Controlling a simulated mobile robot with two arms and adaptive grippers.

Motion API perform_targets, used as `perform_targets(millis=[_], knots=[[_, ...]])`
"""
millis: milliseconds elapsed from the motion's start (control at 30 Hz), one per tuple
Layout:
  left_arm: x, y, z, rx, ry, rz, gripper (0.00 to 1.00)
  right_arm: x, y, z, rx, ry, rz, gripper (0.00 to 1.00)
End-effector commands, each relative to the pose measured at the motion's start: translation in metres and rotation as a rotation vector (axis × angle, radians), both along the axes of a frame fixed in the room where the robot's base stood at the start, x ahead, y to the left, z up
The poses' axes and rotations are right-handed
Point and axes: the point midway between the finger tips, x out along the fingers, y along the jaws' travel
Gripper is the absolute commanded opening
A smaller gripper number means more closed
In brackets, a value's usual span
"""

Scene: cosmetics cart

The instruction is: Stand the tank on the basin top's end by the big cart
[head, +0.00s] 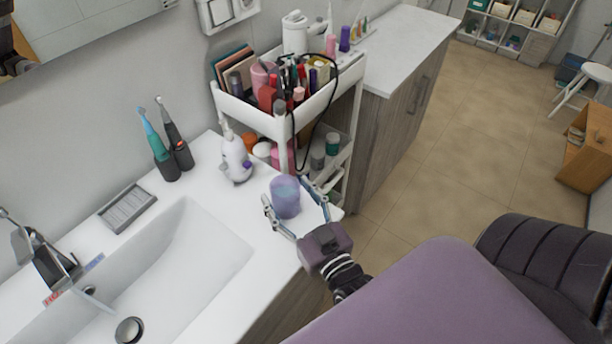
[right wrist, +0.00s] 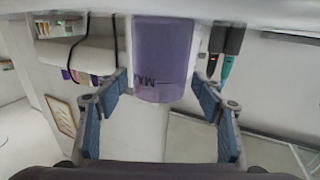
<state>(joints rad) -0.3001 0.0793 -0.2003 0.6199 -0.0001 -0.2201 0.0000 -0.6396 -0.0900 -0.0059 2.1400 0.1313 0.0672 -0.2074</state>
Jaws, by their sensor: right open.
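The tank (head: 286,197) is a translucent purple cup. It appears to stand upright on the white basin top (head: 208,207), at the end by the big cart (head: 268,121). My right gripper (head: 296,204) is open, with one finger on either side of the tank. In the right wrist view the tank (right wrist: 162,62) sits between and beyond the open fingers (right wrist: 160,105), with a gap on both sides. That view is upside down, and dark marking shows on the tank. My left gripper is not clearly seen.
A white flosser body (head: 235,158) stands beside the tank, near the cart. Toothbrushes in dark holders (head: 168,160), a grey soap tray (head: 127,208) and the sink (head: 180,262) lie further left. The cart holds many cosmetics and a hanging black cable (head: 294,130).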

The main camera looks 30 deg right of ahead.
Motion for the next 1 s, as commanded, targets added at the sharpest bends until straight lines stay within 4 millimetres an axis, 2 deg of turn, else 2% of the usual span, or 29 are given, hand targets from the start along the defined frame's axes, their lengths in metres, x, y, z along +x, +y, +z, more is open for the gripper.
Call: perform_targets(millis=[300,500,700,1000], knots=[[0.0,0.0,-0.015,0.0,-0.001,0.0,0.36,-0.057,0.004,-0.003,0.0,0.006,0.001,0.62],[0.001,0.0,-0.021,0.0,-0.001,0.0,0.36,-0.086,0.005,-0.002,0.001,0.003,0.001,0.62],[0.001,0.0,-0.023,0.001,-0.001,0.0,0.36,-0.101,0.006,0.0,0.001,0.0,0.001,0.62],[0.001,0.001,-0.023,0.001,-0.001,0.0,0.36,-0.105,0.006,0.001,0.001,-0.001,0.001,0.62]])
